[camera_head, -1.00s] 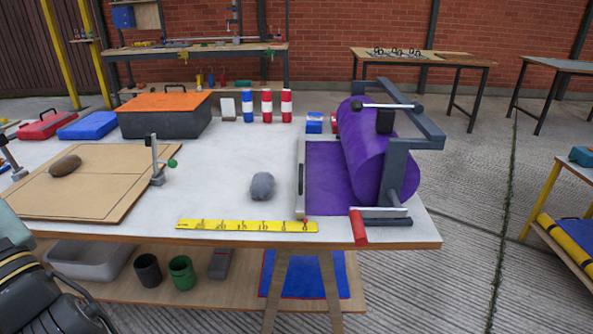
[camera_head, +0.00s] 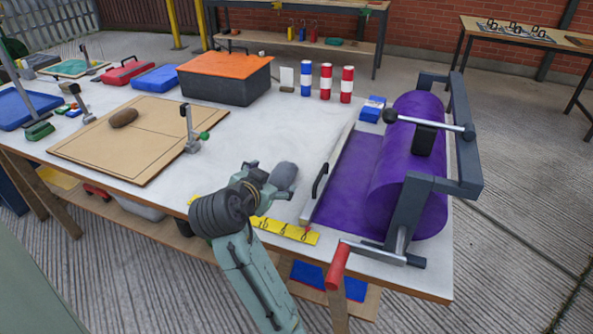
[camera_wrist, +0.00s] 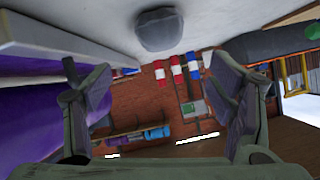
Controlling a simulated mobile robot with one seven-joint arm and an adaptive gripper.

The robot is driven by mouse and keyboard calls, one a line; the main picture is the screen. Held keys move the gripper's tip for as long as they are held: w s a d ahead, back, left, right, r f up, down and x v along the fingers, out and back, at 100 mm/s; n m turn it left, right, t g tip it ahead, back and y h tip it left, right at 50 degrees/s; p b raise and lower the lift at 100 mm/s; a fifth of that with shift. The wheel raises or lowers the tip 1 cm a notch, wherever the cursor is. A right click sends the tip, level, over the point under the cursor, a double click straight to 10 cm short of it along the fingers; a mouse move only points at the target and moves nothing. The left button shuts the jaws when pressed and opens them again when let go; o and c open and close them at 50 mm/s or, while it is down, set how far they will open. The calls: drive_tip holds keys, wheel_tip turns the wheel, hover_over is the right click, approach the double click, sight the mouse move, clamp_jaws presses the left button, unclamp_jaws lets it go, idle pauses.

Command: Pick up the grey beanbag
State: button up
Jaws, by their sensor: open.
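The grey beanbag (camera_head: 283,176) lies on the white tabletop near its front edge, left of the purple sheet. My gripper (camera_head: 262,178) is just to its left and front in the head view, with the beanbag beyond the fingers. In the wrist view the beanbag (camera_wrist: 159,29) is at the top centre, ahead of the two spread fingers and not between them. My gripper (camera_wrist: 160,95) is open and empty. My arm hides part of the tabletop and of the yellow ruler.
A purple roller (camera_head: 411,165) in a dark frame stands to the right. The yellow ruler (camera_head: 285,229) lies along the front edge. A brown board (camera_head: 100,150) with a brown bag (camera_head: 124,118) is at the left. An orange-lidded box (camera_head: 225,78) and striped cylinders (camera_head: 326,81) stand behind.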

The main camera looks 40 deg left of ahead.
sight(282, 174)
drive_tip(key=x, duration=0.3)
drive_tip(key=shift+w+a+f, duration=0.15)
drive_tip(key=shift+w, duration=0.1)
drive_tip(key=p+x, duration=0.2)
drive_tip(key=x, duration=0.3)
drive_tip(key=shift+w+f, duration=0.15)
drive_tip(key=shift+f, duration=0.2)
drive_tip(key=c, duration=1.7)
